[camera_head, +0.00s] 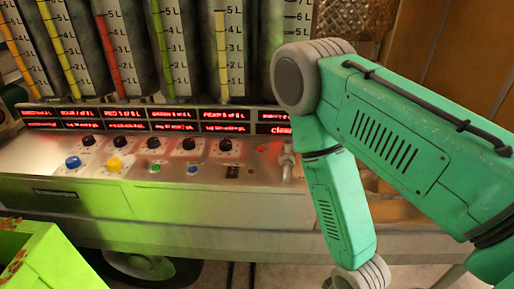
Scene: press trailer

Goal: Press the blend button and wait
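A grey control panel (140,205) stands in front of me with several buttons and knobs. A large blue button (73,162) and a large yellow button (114,164) sit at its left. A small green button (155,168), a small blue button (192,170) and a dark switch (232,171) lie to their right. A row of black knobs (151,143) runs behind them. No label readable here tells which one is the blend button. My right arm crosses the right side in front of the panel, its forearm pointing down. Neither gripper is in view.
Red-lit displays (165,120) run along the panel's back. Behind them stand tall tubes marked in litres with coloured level bars (168,50). A metal fitting (287,163) rises at the panel's right. A bright green box-like object (40,260) fills the lower left corner.

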